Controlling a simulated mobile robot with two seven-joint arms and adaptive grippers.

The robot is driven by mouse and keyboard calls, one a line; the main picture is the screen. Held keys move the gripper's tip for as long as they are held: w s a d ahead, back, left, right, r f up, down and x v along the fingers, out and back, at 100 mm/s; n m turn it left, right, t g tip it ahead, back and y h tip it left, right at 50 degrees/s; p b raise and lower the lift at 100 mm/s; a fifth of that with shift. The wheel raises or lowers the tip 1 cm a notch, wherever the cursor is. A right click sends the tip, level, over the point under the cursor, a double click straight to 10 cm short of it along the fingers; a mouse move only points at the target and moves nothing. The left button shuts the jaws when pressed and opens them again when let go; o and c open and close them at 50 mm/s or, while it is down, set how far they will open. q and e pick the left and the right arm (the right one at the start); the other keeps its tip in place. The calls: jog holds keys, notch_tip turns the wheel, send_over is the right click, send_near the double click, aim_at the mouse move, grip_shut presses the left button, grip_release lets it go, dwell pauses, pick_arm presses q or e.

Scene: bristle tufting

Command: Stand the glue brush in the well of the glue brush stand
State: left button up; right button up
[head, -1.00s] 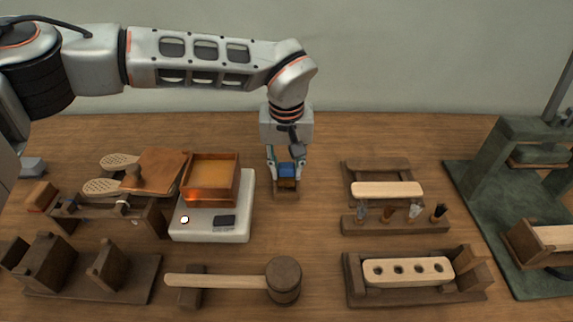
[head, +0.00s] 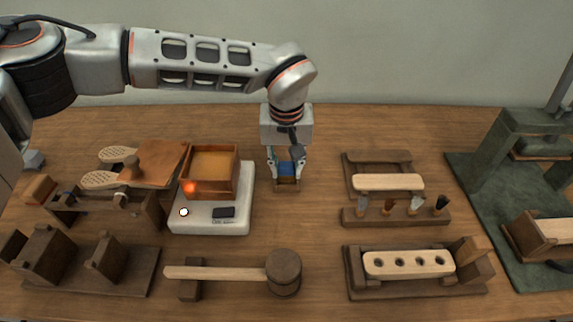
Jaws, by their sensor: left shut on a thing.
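My left gripper (head: 287,172) is shut on the glue brush (head: 287,169), which shows as a blue part between the fingers. The gripper points down, directly over the small brown wooden glue brush stand (head: 287,185). The brush looks upright, and its lower end meets the stand in the picture. The stand's well is hidden behind the brush and fingers, so I cannot tell how deep the brush sits. My right gripper is out of view.
Left of the stand is a white heater (head: 208,219) with a wooden box (head: 210,173) on it. In front lies a mallet (head: 284,272). To the right are a rack (head: 395,218) of small tools and a drilled block (head: 408,265). A green press (head: 502,170) stands far right.

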pick_arm(q)
jog(key=shift+f, duration=0.3)
dwell(0.5)
jog(key=o, duration=1.4)
jog(key=shift+o, duration=0.2)
jog(key=shift+r+p, duration=1.2)
jog(key=shift+r, duration=1.5)
jog(key=shift+r+p, duration=0.45)
jog(key=shift+r, duration=0.4)
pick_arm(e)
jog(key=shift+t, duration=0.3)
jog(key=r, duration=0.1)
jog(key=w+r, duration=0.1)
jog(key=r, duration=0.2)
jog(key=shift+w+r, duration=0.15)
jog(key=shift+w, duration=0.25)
